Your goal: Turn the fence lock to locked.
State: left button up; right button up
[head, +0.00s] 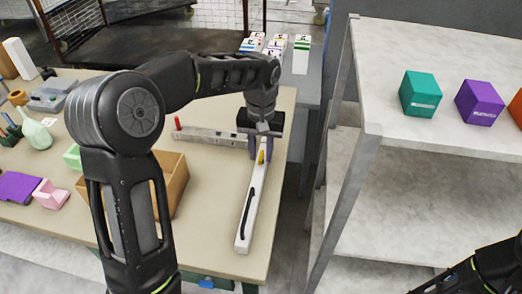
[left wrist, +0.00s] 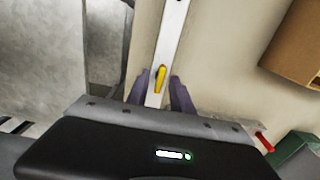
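The fence (head: 243,228) is a long white bar with a black strip on top, lying on the beige table. The fence lock (head: 262,157) is a small yellow lever near the bar's far end; it also shows in the left wrist view (left wrist: 160,79), lying roughly along the bar. My left gripper (head: 261,150) is over that end, its purple fingers apart on either side of the bar, just beside the lever. In the left wrist view the fingers (left wrist: 160,95) hold nothing between them that I can see gripped; contact with the bar cannot be told.
A grey rail (head: 205,135) with a red-tipped post (head: 177,123) runs left from the fence. A brown open box (head: 173,185) stands left of the fence. A shelf (head: 440,140) with coloured cubes stands to the right, across a gap. Table surface beside the fence is clear.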

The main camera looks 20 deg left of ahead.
pick_arm(q)
grip_shut()
jog(key=shift+m, duration=0.5)
jog(key=m, duration=0.3)
jog(key=shift+r, duration=0.1)
jog(key=m, duration=0.4)
jog(key=shift+p, duration=0.3)
jog(key=m, duration=0.5)
jog(key=shift+m+p, duration=0.3)
jog(key=shift+p, duration=0.05)
jog(key=m, duration=0.4)
jog(key=shift+m+p, duration=0.3)
